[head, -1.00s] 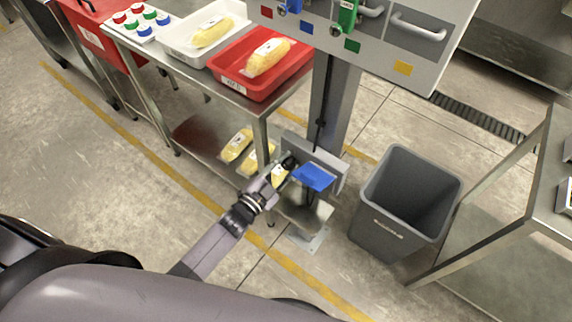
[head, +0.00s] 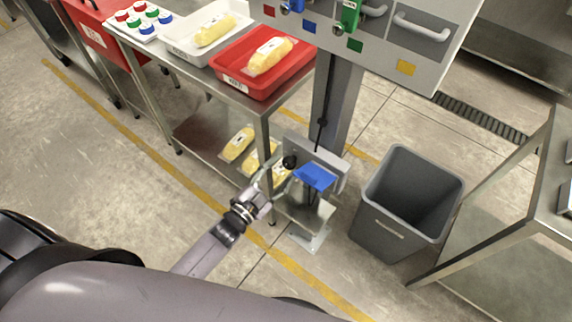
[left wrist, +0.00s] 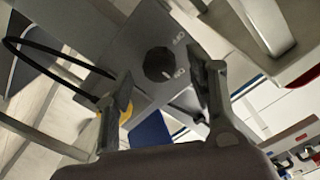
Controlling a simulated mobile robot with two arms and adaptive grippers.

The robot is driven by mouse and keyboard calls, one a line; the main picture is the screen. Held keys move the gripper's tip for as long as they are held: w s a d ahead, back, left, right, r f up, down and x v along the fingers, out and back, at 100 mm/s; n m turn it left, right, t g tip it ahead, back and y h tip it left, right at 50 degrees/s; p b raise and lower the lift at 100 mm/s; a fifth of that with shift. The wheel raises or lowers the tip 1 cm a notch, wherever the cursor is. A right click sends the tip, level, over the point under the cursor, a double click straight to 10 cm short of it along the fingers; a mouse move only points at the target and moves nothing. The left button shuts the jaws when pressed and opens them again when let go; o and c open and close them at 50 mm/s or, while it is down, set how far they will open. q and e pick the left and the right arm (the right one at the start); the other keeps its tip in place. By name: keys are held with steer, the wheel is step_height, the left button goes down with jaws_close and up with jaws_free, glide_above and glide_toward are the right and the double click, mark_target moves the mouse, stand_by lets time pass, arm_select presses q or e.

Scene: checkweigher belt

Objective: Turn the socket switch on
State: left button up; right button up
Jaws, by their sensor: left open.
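The socket switch is a round black knob (head: 290,162) on a grey box (head: 325,158) low on the post; it also shows in the left wrist view (left wrist: 158,65). OFF and ON are printed beside it, and its white mark lies at the knob's edge near the ON label. My left gripper (head: 274,179) is open and empty, with its fingers pointing at the box and standing a little back from the knob. In the left wrist view the knob appears between the fingers (left wrist: 160,92), apart from them. My right gripper is not in view.
A blue piece (head: 315,177) sticks out beside the knob, and a black cable (head: 322,120) runs up the post. A steel table (head: 200,72) with a lower shelf of yellow packs (head: 237,145) stands left. A grey bin (head: 395,220) stands right. The floor in front is clear.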

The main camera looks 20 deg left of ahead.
arm_select(q)
steer(key=v, duration=0.8)
steer(key=shift+s+a, duration=0.2)
steer(key=shift+s, duration=0.1)
steer(key=s+a+f+n+g+y, duration=0.25)
steer(key=s+f+g, duration=0.2)
steer(key=f, duration=0.75)
steer(key=s+a+f+n+g+y, duration=0.1)
steer(key=s+f+n+g+y, duration=0.3)
steer(key=f, duration=0.7)
steer(key=s+f+n+g, duration=0.1)
steer(key=s+f+g, duration=0.2)
steer(key=s, duration=0.9)
steer(key=s+f+n+g+p, duration=0.1)
steer(key=s+f+g, duration=0.3)
steer(key=s+f, duration=0.6)
steer(key=shift+s+a+p, duration=0.3)
steer(key=shift+s+a, duration=0.2)
steer(key=shift+s, duration=0.6)
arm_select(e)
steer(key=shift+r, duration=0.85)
arm_select(q)
steer(key=shift+g, duration=0.25)
